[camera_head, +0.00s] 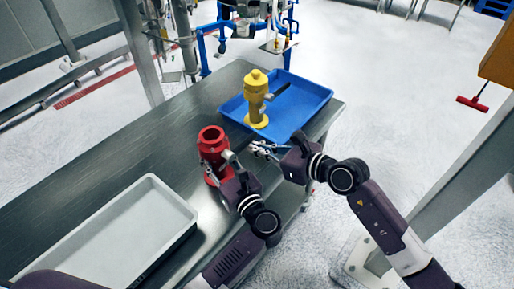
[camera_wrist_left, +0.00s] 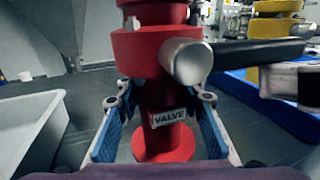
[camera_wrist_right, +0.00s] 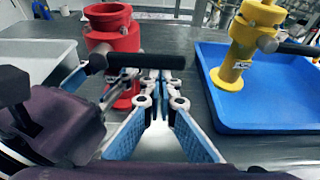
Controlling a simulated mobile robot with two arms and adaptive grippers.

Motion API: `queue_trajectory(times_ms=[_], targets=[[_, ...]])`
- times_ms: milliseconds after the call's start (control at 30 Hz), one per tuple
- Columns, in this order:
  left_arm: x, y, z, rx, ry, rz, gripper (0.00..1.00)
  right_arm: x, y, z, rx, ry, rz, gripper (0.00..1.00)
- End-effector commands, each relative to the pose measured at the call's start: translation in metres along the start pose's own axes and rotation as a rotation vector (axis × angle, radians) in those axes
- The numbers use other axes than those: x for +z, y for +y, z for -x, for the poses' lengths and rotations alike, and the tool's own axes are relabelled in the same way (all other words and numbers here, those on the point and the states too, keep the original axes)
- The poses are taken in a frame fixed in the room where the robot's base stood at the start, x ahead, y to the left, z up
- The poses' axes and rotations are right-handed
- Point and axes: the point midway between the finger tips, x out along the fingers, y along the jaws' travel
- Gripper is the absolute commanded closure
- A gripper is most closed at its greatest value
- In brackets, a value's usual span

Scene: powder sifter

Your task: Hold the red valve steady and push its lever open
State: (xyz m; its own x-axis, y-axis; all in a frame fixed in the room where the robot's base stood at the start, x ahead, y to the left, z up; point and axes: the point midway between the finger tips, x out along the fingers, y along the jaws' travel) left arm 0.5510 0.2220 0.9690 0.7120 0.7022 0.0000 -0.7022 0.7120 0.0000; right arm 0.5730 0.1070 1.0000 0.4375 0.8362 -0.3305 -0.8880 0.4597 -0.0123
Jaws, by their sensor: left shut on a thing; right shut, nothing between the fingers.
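The red valve (camera_head: 212,150) stands upright on the metal table, with a "VALVE" label on its lower body (camera_wrist_left: 166,118). My left gripper (camera_wrist_left: 163,97) is shut on this lower body, one finger on each side. The valve's black lever (camera_wrist_right: 150,61) sticks out sideways from a silver hub (camera_wrist_left: 187,62), toward the right in both wrist views. My right gripper (camera_wrist_right: 160,82) is shut and empty, its fingertips close to the lever. Whether they touch it I cannot tell. In the head view the right gripper (camera_head: 257,148) is just right of the valve.
A yellow valve (camera_head: 256,98) stands in a blue tray (camera_head: 312,97) at the table's far end, close beyond my right gripper. A grey-white tray (camera_head: 150,215) lies on the near left of the table (camera_head: 130,150).

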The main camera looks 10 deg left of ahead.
Motion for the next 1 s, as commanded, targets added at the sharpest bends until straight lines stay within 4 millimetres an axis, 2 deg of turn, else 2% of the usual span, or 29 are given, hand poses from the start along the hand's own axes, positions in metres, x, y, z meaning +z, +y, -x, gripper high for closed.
queue_trajectory(times_ms=[567,1000], targets=[[-0.001,0.0,0.0,0.0,0.001,-0.001,1.0,0.011,-0.002,0.004,-0.036,-0.005,0.102,1.0],[-0.001,0.0,0.0,-0.001,0.002,-0.002,1.0,0.037,0.001,0.012,-0.042,-0.008,0.121,1.0]])
